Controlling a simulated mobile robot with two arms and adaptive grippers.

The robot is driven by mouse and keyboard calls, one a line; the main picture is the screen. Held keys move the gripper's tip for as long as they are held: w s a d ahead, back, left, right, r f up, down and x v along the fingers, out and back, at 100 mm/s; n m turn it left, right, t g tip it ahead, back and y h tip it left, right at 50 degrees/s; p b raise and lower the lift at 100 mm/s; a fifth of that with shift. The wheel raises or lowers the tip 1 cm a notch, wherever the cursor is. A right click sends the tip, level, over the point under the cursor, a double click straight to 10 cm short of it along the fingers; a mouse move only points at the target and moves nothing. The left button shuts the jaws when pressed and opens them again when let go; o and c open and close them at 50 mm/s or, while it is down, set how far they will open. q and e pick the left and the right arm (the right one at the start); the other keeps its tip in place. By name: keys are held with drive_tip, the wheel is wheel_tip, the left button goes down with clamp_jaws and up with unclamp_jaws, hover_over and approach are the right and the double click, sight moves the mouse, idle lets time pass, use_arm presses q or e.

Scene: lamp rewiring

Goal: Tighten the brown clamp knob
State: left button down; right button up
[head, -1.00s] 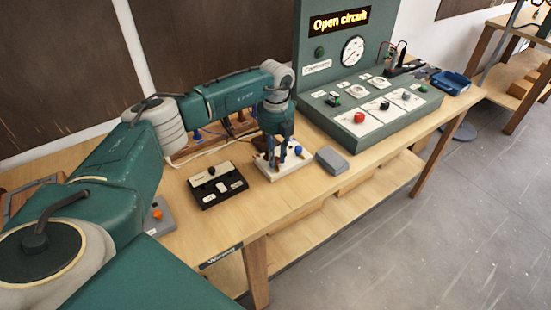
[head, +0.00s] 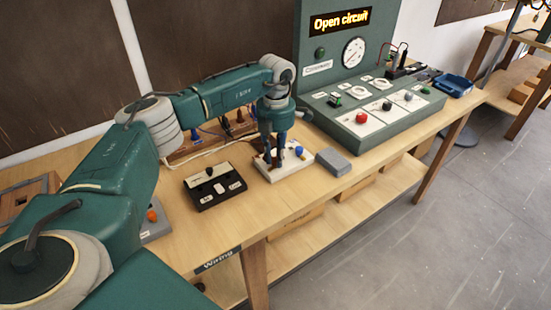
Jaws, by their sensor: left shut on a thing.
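My left gripper (head: 274,163) points down over the white terminal block (head: 310,161) on the bench. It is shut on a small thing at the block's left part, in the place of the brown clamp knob. The fingers hide most of that knob, so its turn cannot be read. A blue knob (head: 299,150) and a small orange part (head: 302,156) sit on the block just right of the fingers, apart from them. My right gripper is not in view.
A black switch box (head: 215,187) stands left of the block and a grey box (head: 333,162) right of it. Behind, the green test panel (head: 318,95) shows "Open circuit" on its display (head: 340,22). The bench front (head: 270,205) is clear.

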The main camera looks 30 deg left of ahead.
sight(276, 159)
use_arm(q)
drive_tip(key=m, duration=0.2)
drive_tip(key=m+b, duration=0.1)
drive_tip(key=m, duration=0.2)
drive_tip(key=shift+w+r+m, duration=0.2)
drive_tip(key=shift+w+m, duration=0.05)
drive_tip(key=shift+m, duration=0.05)
drive_tip(key=m+b, duration=0.1)
drive_tip(key=m, duration=0.4)
drive_tip(key=shift+m, duration=0.3)
drive_tip(key=m+b, duration=0.1)
drive_tip(key=m, duration=0.3)
drive_tip(key=shift+s+m, duration=0.15)
drive_tip(key=shift+m, duration=2.55)
drive_tip(key=shift+f, duration=0.1)
drive_tip(key=c, duration=1.8)
unclamp_jaws()
drive_tip(key=shift+c, duration=0.2)
drive_tip(key=shift+s+d, duration=0.1)
wheel_tip(276, 159, up, 12)
